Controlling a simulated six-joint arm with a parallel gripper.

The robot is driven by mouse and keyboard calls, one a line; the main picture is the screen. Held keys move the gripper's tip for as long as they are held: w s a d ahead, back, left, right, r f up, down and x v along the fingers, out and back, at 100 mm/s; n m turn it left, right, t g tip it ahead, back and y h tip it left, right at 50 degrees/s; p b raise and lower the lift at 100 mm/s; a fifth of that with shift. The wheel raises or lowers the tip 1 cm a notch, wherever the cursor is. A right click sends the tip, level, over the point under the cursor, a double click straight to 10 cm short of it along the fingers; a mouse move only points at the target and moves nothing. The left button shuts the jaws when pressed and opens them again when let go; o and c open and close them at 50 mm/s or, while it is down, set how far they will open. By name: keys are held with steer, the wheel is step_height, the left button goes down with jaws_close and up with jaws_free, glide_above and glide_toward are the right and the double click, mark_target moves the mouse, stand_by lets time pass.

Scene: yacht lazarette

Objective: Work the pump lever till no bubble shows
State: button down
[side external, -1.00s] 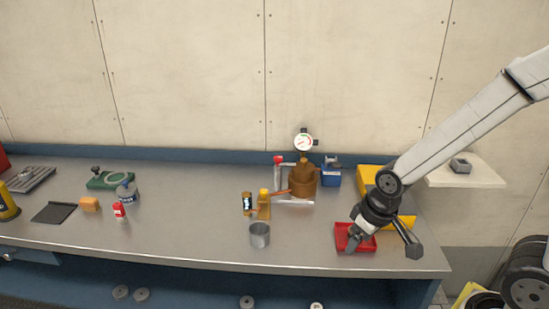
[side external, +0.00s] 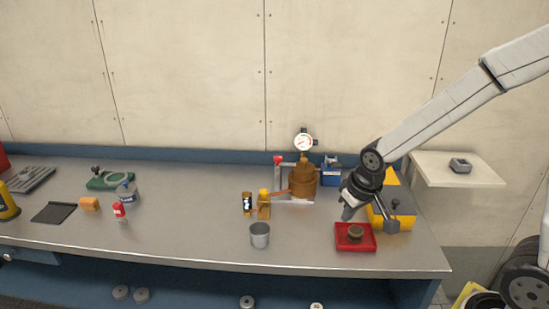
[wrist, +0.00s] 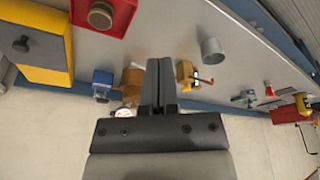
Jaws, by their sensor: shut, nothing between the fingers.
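The brown pump body (side external: 303,183) stands at the back of the bench with a round dial gauge (side external: 303,142) above it. An orange-brown lever (side external: 281,192) slopes from its left side toward a yellow block (side external: 264,206). Beside that block stands a dark-faced piece with light marks (side external: 247,204); I cannot tell if these are bubbles. My gripper (side external: 346,214) is shut and empty, pointing down above the bench, right of the pump and apart from it. In the wrist view its closed fingers (wrist: 158,66) partly hide the pump (wrist: 131,82).
A red tray (side external: 370,248) holding a round brown piece (side external: 355,232) lies in front of my gripper. A yellow box (side external: 398,218) is right, a blue box (side external: 331,175) behind. A metal cup (side external: 260,235) stands front left of the pump.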

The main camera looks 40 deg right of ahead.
steer(key=w+d+r+m+h, duration=0.2)
steer(key=w+d+r+m, duration=0.1)
steer(key=w+d, duration=0.5)
steer(key=w+d+r+m+t+h, duration=0.1)
steer(key=w+d+r+m, duration=0.3)
steer(key=w+d, duration=0.5)
step_height(320, 180, up, 2)
steer(key=shift+d+r+t+h, duration=0.3)
steer(key=shift+d+h, duration=0.3)
steer(key=shift+d, duration=0.3)
steer(key=shift+f, duration=0.15)
glide_above(337, 163)
steer(key=f, duration=0.8)
steer(key=shift+s+a+f, duration=0.2)
steer(key=shift+s+a, duration=0.05)
steer(key=shift+a, duration=0.1)
steer(key=shift+s+a+f, duration=0.1)
steer(key=shift+f, duration=0.45)
steer(key=shift+s+a+f, duration=0.1)
steer(key=shift+f, duration=0.4)
steer(key=shift+s+a+f, duration=0.1)
steer(key=shift+f, duration=0.7)
steer(key=shift+f, duration=0.1)
